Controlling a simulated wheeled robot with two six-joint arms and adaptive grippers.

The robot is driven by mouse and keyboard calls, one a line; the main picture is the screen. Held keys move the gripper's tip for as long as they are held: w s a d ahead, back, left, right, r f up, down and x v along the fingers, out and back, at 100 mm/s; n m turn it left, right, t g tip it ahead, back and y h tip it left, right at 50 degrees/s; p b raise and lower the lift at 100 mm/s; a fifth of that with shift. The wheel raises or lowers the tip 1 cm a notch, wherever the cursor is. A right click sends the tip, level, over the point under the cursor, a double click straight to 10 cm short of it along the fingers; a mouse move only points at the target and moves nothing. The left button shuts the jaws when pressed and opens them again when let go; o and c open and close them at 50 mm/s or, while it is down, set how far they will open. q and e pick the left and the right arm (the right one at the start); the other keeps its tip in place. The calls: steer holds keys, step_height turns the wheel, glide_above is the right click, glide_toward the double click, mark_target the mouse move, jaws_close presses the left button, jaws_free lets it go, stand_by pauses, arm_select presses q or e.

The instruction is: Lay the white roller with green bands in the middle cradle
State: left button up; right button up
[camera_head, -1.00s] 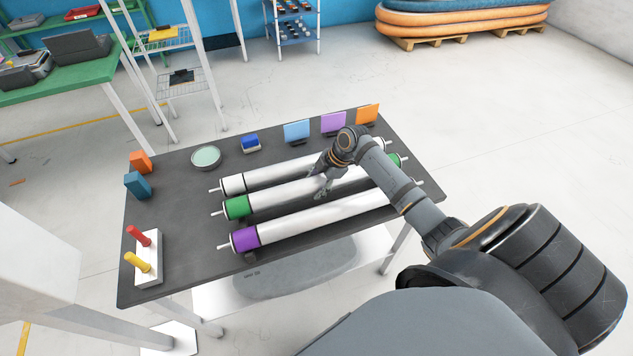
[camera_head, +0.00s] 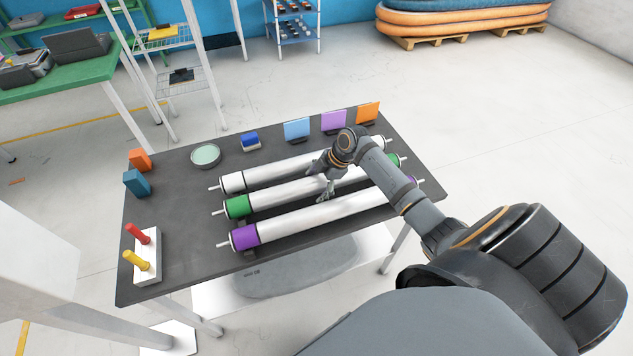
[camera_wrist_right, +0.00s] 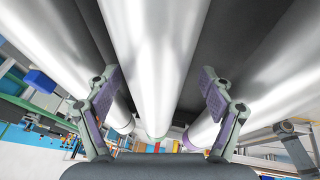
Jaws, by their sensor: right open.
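The white roller with green bands (camera_head: 275,198) lies in the middle of three parallel rollers on the dark table (camera_head: 190,235). Its green band shows at the left, and another at the far right end. The cradle under it is mostly hidden, so I cannot tell how fully it rests there. My right gripper (camera_head: 325,188) is over this roller, right of its middle. In the right wrist view the open fingers (camera_wrist_right: 158,98) stand apart on either side of the middle roller (camera_wrist_right: 152,60), with gaps beside it. My left gripper is out of view.
Small coloured blocks, a round dish (camera_head: 206,156) and upright cards (camera_head: 297,130) line the back. A white peg block (camera_head: 142,260) stands at left.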

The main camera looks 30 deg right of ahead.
steer(key=shift+f, duration=0.1)
steer(key=shift+d+r, duration=0.15)
steer(key=shift+r, duration=0.1)
steer(key=v, duration=1)
steer(key=shift+s+d+r, duration=0.15)
steer(key=shift+s+r, duration=0.1)
steer(key=shift+r, duration=0.45)
